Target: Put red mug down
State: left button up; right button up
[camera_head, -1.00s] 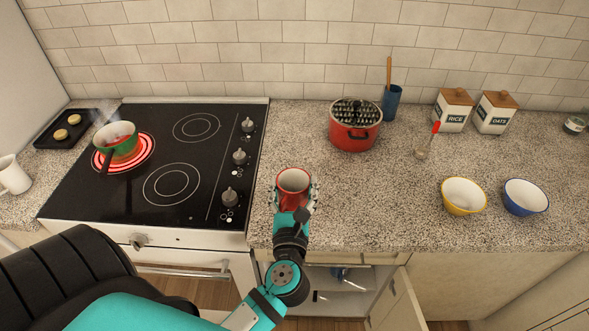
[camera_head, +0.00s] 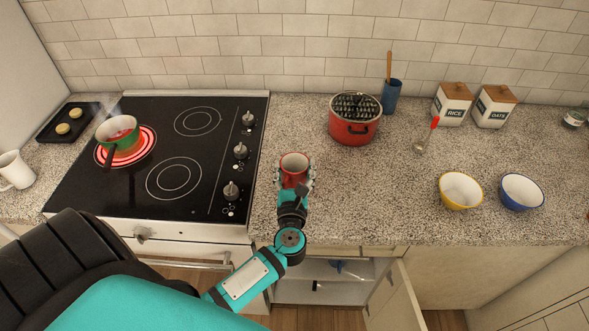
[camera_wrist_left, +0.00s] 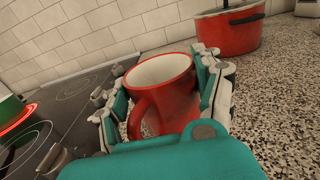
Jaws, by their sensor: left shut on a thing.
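The red mug (camera_head: 294,168), white inside, is upright over the counter between the stove and the red pot. My left gripper (camera_head: 294,181) is shut on it, with a finger on each side. In the left wrist view the mug (camera_wrist_left: 165,95) shows large between the fingers of the left gripper (camera_wrist_left: 165,110), its handle toward the camera. I cannot tell whether its base touches the granite counter (camera_head: 400,170), because the gripper hides it. My right gripper is not in view.
A red pot (camera_head: 354,128) stands behind and to the right. The black stove (camera_head: 100,190), with a glowing burner under a small pan (camera_head: 118,138), is left of the mug. A yellow bowl (camera_head: 460,191) and a blue bowl (camera_head: 521,192) stand at right. An open cabinet door (camera_head: 397,300) is below.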

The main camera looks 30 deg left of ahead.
pick_arm(q)
jog(key=shift+f, duration=0.1)
jog(key=o, duration=1.4)
jog(key=shift+r, duration=0.3)
jog(key=b+v, duration=0.1)
jog(key=v, duration=0.2)
jog(key=b+v, duration=0.1)
jog(key=v, duration=0.3)
jog(key=b+v, duration=0.1)
jog(key=v, duration=0.3)
jog(key=shift+f, duration=0.35)
jog(key=shift+s+d+r+b, duration=0.15)
jog(key=shift+s+d+b, duration=0.2)
jog(key=shift+s, duration=0.1)
